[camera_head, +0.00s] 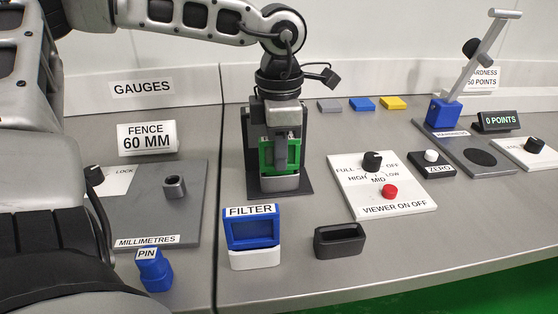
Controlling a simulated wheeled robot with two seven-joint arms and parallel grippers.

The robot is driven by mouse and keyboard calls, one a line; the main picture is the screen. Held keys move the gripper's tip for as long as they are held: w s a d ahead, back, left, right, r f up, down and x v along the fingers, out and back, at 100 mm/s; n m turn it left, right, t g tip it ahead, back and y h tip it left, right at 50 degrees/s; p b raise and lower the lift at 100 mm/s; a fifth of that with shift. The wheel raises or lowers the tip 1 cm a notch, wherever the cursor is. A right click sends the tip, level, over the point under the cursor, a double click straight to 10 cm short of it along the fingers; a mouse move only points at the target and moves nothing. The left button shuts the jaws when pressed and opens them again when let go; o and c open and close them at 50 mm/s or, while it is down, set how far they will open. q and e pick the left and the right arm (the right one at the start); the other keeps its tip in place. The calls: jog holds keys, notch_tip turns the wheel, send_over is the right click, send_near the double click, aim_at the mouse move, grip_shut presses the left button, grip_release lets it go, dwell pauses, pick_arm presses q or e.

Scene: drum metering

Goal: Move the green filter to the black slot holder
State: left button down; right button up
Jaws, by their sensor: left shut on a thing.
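The green filter (266,158) is upright at the dark viewer stand (252,172), just above its light grey block (280,184). My left gripper (281,158) comes down from above and is shut on the green filter; its fingers hide the filter's middle. I cannot tell whether the filter's lower edge still touches the block. The black slot holder (340,241) stands in front and to the right, near the table's front edge, and its slot looks empty. My right gripper is not in view.
A blue filter frame (251,232) labelled FILTER stands left of the black holder. A white switch panel (381,186) with knobs lies right of the stand. A blue pin (154,269) is at front left. Grey, blue and yellow blocks (362,104) lie behind.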

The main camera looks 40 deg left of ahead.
pick_arm(q)
jog(key=shift+r+p, duration=1.25)
jog(key=shift+r, duration=0.95)
jog(key=shift+r, duration=0.2)
jog(key=shift+r+p, duration=1.25)
jog(key=shift+r, duration=0.6)
